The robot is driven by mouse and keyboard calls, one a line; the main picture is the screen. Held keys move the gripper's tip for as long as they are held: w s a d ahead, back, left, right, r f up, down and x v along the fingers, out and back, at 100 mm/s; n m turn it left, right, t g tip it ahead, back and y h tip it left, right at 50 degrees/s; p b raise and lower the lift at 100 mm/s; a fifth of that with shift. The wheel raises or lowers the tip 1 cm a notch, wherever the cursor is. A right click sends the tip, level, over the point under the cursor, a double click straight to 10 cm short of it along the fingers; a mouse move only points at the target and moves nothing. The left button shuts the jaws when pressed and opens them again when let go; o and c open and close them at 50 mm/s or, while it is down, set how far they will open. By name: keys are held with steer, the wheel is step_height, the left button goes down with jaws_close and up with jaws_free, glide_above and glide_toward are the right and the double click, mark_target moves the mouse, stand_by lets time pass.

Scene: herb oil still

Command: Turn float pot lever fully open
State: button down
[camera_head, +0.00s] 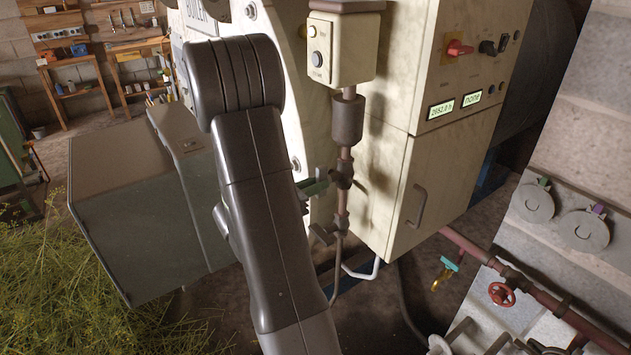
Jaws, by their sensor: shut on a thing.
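The green lever (316,186) sits on a valve (343,178) in the thin vertical pipe below the dark float pot (347,120). It points left from the valve, roughly crosswise to the pipe. My gripper (305,200) is mostly hidden behind my own arm; only a small dark part shows at the arm's right edge, by the lever's left end. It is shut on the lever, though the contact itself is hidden. A second dark valve (325,234) sits lower on the pipe.
A cream control box (341,48) stands above the float pot. The cream boiler cabinet (395,195) is close on the right. A grey box (140,200) and cut herbs (60,290) lie left. A red handwheel (501,294) is at lower right.

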steer(key=shift+n, duration=0.4)
steer(key=c, duration=1.5)
jaws_free()
steer(key=shift+o, duration=0.2)
steer(key=b+v, duration=0.3)
steer(key=v, duration=1.1)
